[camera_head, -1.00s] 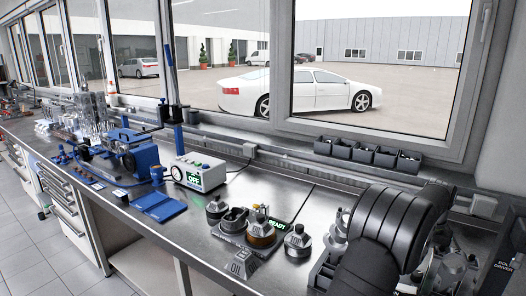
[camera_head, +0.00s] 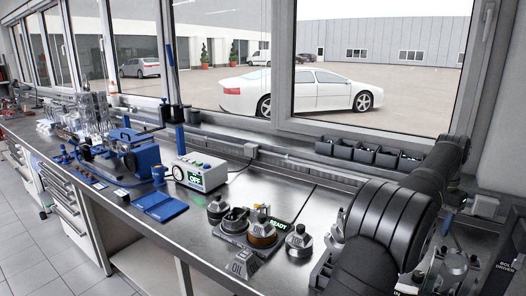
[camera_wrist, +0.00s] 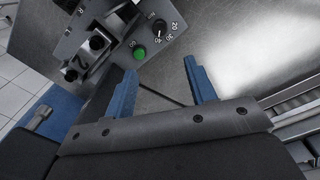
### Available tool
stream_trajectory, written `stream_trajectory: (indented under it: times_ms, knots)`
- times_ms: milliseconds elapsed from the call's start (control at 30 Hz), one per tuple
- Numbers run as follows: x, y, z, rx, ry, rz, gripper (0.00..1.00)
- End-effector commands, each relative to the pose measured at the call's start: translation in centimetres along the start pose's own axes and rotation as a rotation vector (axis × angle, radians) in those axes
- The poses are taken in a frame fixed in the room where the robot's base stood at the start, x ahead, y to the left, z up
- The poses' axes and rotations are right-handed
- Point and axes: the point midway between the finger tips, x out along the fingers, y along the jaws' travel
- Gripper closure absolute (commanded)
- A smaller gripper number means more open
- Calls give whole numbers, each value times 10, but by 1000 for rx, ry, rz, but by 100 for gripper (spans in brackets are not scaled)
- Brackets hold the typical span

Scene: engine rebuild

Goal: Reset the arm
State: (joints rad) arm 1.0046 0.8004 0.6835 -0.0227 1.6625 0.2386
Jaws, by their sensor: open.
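My gripper (camera_wrist: 161,88) shows in the wrist view with its two blue fingers spread apart and nothing between them. It is above a grey metal bench surface (camera_wrist: 220,30). Near its left finger, a grey control box (camera_wrist: 105,40) shows a green button and a black dial. In the head view, my black arm fills the lower right; I cannot make out the gripper there.
In the head view, a white control box (camera_head: 200,174) reading OFF stands mid-bench. Blue fixtures (camera_head: 140,158) stand left of it. Black bins (camera_head: 365,154) line the window side. Bare bench (camera_head: 260,183) lies between.

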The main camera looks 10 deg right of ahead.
Motion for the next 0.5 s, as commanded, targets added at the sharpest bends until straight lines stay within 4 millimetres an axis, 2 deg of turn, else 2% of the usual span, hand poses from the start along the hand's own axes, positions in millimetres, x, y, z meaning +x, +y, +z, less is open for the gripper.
stream_trajectory:
  times_ms: [200,500]
  knots:
    - [22,0,0,20,-2,0,49]
    - [28,0,0,18,0,0,49]
